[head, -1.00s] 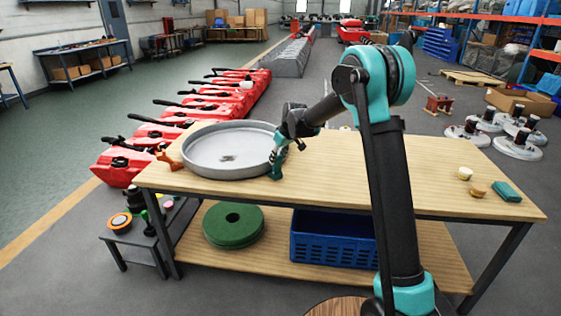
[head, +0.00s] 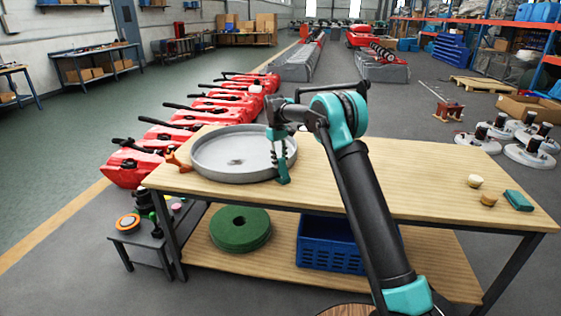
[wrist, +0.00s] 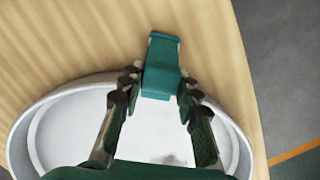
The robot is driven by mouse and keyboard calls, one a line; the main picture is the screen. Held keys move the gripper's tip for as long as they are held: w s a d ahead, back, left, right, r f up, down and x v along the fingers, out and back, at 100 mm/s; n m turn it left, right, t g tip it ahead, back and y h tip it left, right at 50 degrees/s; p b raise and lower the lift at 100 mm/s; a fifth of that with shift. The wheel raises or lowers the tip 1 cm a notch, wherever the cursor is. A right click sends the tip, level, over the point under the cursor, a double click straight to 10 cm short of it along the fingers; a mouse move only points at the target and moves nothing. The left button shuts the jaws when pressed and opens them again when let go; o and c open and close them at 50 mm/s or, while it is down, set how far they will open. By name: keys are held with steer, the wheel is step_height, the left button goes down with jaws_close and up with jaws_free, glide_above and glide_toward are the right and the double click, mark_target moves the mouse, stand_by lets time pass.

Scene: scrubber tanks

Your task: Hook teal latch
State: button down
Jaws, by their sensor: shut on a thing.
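The teal latch (head: 284,179) is at the right front rim of the round grey pan (head: 205,170) on the workbench. In the wrist view the latch (wrist: 162,62) is a stepped teal piece, its outer end reaching away from the pan over the wood. My gripper (head: 280,163) points down at that rim and is shut on the latch. In the wrist view its dark fingertips (wrist: 160,83) sit on both sides of the latch. An orange latch (head: 178,161) is at the pan's left rim. I cannot tell whether the teal latch is hooked on the rim.
The workbench (head: 400,180) is clear right of the pan up to two small round pieces (head: 475,181) and a teal block (head: 518,200). A green disc (head: 240,229) and blue crate (head: 327,240) are on the lower shelf. Red tanks (head: 135,165) stand behind on the left.

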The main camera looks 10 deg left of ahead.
stand_by(0.4)
steer(key=c, duration=1.1)
jaws_free()
step_height(320, 180, up, 12)
steer(key=w+a, duration=0.1)
steer(key=shift+a, duration=0.2)
steer(key=shift+w+f, duration=0.1)
steer(key=shift+f, duration=0.05)
